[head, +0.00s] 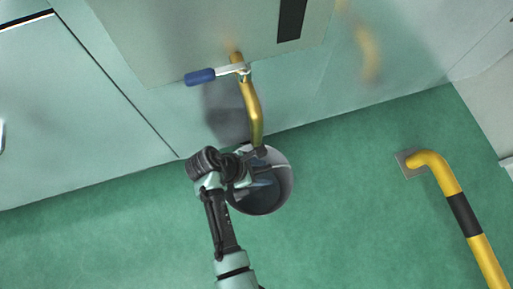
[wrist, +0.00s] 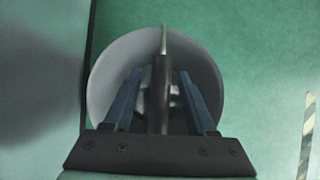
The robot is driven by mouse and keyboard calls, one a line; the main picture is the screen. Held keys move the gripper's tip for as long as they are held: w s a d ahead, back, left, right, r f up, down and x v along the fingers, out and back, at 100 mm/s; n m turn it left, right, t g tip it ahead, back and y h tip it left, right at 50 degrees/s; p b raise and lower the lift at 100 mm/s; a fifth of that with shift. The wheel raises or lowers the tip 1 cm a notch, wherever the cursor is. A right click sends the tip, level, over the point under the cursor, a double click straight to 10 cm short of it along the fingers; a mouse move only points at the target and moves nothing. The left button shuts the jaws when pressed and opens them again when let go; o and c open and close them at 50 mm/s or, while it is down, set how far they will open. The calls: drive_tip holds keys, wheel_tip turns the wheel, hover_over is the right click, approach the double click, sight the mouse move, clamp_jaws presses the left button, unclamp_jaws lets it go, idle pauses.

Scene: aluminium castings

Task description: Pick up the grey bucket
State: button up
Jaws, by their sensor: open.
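The grey bucket (head: 282,188) stands upright on the green floor below a brass spout. My gripper (head: 258,184) is over the bucket's open top, coming in from its left side, and covers part of the rim. In the wrist view, the bucket (wrist: 108,72) fills the middle, behind the two blue fingers of my gripper (wrist: 160,76). The fingers are open. A narrow bar, seemingly the bucket's handle (wrist: 163,40), runs between them. I cannot tell whether either finger touches it. The inside of the bucket is dark and its contents are unclear.
A brass pipe (head: 251,104) with a blue-handled valve (head: 201,77) comes from the cabinet wall (head: 195,40) and ends close above the bucket and my gripper. A yellow and black rail (head: 457,195) stands to the right. The floor between is clear.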

clamp_jaws()
idle(1.4)
drive_tip(key=shift+w+r, duration=0.15)
